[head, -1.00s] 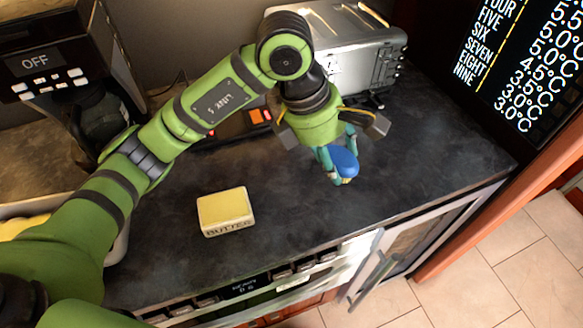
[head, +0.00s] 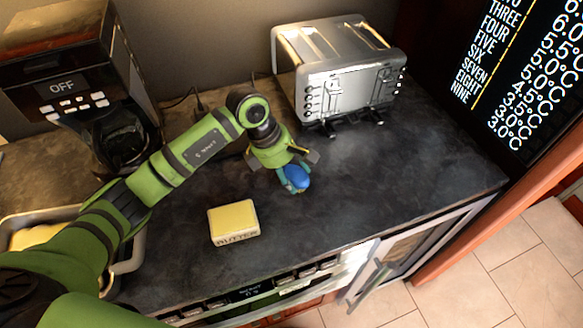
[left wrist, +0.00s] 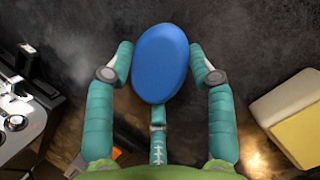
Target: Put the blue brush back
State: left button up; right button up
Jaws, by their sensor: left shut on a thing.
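The blue brush (head: 297,177) is in my left gripper (head: 290,180), above the dark counter to the right of and behind the butter. In the left wrist view the blue oval brush (left wrist: 160,64) lies between the two teal fingers of my left gripper (left wrist: 160,72), which is shut on it. The fingers hide part of the brush in the head view. I cannot tell its exact height above the counter. My right gripper is not in view.
The butter block (head: 233,222) sits on the counter (head: 400,180). A silver toaster (head: 345,75) stands at the back, a coffee machine (head: 75,90) at the back left. A pale tray (head: 135,250) is at the left. Counter on the right is clear.

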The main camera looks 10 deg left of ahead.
pick_arm(q)
jog(key=shift+f, duration=0.1)
jog(key=shift+f, duration=0.15)
jog(key=o, duration=1.3)
jog(key=shift+r, duration=0.3)
jog(key=w+b+v, duration=0.1)
jog(key=b+v, duration=0.2)
jog(key=v, duration=0.8)
jog(key=shift+s+r, duration=0.35)
jog(key=shift+s, duration=0.15)
jog(key=shift+a+r, duration=0.1)
